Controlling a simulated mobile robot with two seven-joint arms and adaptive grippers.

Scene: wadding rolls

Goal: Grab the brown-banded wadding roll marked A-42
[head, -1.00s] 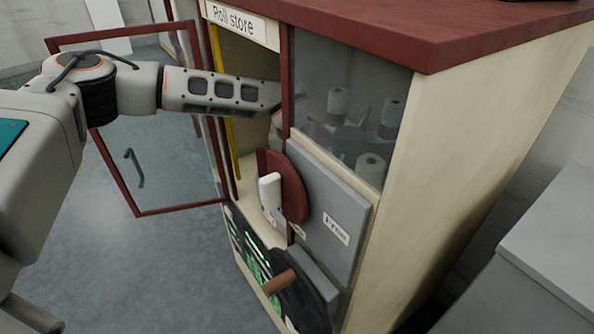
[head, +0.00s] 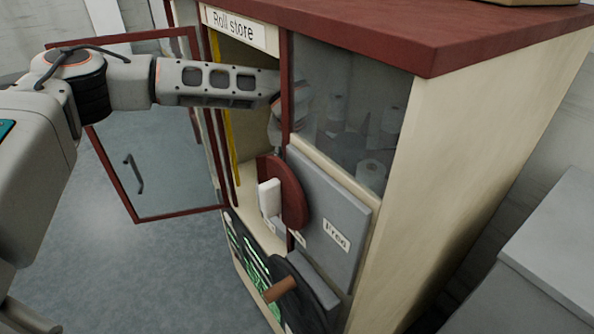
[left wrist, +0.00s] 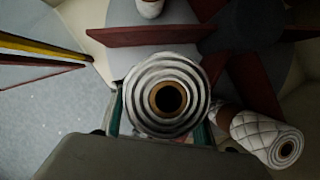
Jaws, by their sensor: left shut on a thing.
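A quilted white wadding roll with a brown core (left wrist: 165,97) shows end-on in the left wrist view. My left gripper (left wrist: 160,120) is shut on it, with a finger on each side. No A-42 mark or brown band can be read on the face I see. In the head view my left arm reaches through the open side of the roll store cabinet (head: 420,150). My right gripper is not in view.
Another quilted roll (left wrist: 267,138) lies close to the right of the held one; a roll (left wrist: 150,8) stands above. Dark red dividers (left wrist: 155,36) surround them. The glass door (head: 155,150) stands open left. A red disc with a white handle (head: 270,198) sits on the front.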

